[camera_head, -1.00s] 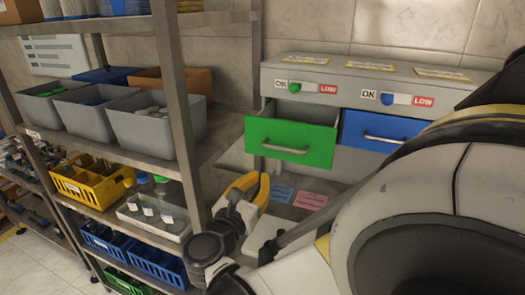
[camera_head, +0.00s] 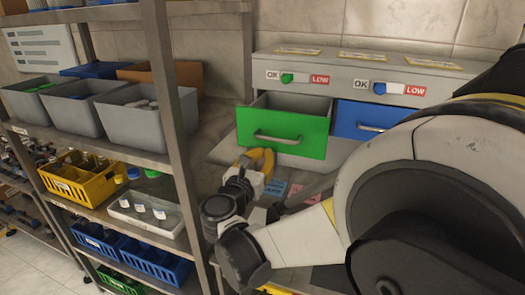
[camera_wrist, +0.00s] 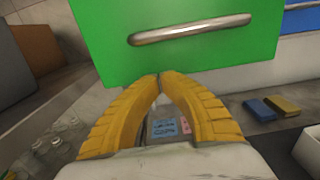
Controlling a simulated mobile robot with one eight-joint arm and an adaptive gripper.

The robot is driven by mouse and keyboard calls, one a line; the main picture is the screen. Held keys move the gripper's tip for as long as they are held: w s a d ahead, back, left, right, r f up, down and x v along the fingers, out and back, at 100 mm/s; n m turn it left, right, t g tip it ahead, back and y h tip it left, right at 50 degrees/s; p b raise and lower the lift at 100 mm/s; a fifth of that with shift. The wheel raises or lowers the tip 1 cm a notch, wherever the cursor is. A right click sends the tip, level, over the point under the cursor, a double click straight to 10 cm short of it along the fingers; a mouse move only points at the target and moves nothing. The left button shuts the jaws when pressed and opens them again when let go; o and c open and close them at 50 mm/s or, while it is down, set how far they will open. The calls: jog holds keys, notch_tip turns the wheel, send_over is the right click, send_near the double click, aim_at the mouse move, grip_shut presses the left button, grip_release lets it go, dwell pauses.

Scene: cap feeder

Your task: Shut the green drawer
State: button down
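The green drawer (camera_head: 283,132) stands pulled out of the grey feeder unit, and its open inside shows behind the front in the head view. Its front and metal bar handle (camera_wrist: 190,30) fill the top of the wrist view. My gripper (camera_head: 264,157) has yellow fingers and is just below the drawer front in the head view. In the wrist view the fingertips (camera_wrist: 160,76) meet, with nothing seen between them, in front of the lower edge of the green front. I cannot tell whether they touch it.
A closed blue drawer (camera_head: 362,120) is to the right of the green one. A shelf rack with grey bins (camera_head: 135,122) and a yellow crate (camera_head: 80,182) stands close on the left. Blue and pink cards (camera_wrist: 165,128) lie below the drawer.

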jog(key=x, duration=1.5)
jog(key=shift+w, duration=0.1)
